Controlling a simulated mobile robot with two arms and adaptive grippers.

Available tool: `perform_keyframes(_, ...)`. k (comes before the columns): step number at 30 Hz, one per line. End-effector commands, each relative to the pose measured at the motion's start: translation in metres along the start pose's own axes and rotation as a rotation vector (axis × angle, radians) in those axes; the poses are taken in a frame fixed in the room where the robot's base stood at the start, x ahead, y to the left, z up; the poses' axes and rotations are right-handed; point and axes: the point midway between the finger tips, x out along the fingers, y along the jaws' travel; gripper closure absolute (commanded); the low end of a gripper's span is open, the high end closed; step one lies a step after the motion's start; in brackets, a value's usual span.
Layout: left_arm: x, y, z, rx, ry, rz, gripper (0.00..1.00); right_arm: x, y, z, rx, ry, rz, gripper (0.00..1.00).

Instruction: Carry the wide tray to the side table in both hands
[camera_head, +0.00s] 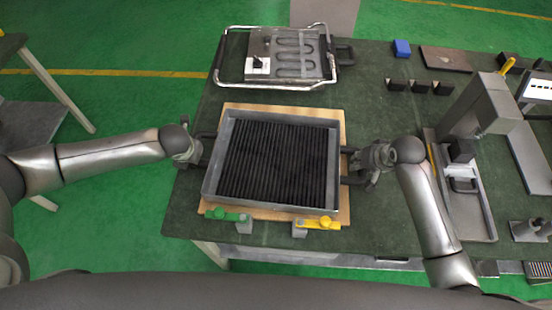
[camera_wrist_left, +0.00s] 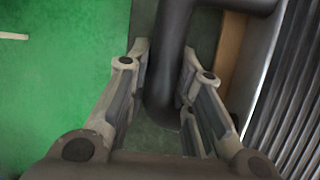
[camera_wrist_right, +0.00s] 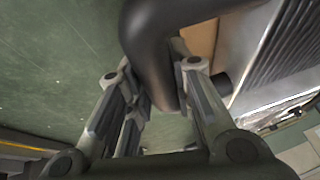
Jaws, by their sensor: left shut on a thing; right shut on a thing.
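The wide tray (camera_head: 331,165) is a grey metal frame with dark ribs inside and a black handle on each side. It lies on a tan board (camera_head: 341,200) on the green-topped table. My left gripper (camera_head: 193,152) is shut on the left handle, whose dark bar (camera_wrist_left: 172,60) runs between the fingers in the left wrist view. My right gripper (camera_head: 369,164) is shut on the right handle, whose bar (camera_wrist_right: 150,45) shows between the fingers in the right wrist view. Which surface is the side table is unclear; a table corner (camera_head: 45,70) shows at the far left.
A heater plate in a wire frame (camera_head: 285,58) lies behind the tray. Green (camera_head: 222,214) and yellow (camera_head: 318,223) clamps sit at the board's front edge. A grey press (camera_head: 480,110), several black blocks (camera_head: 418,87) and a blue box (camera_head: 402,48) stand to the right. Green floor is open at left.

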Motion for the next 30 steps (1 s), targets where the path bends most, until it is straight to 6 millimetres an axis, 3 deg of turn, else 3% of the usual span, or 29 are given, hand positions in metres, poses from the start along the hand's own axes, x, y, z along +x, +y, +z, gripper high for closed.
perform_keyframes(14, -0.011, 0.003, 0.008, -0.002, -0.01, 0.001, 1.0, -0.011, -0.003, -0.008, -0.001, 0.01, -0.003, 1.0)
perform_keyframes(30, -0.043, 0.01, 0.022, -0.003, -0.011, 0.001, 1.0, -0.044, -0.01, -0.022, -0.001, 0.011, -0.002, 1.0)
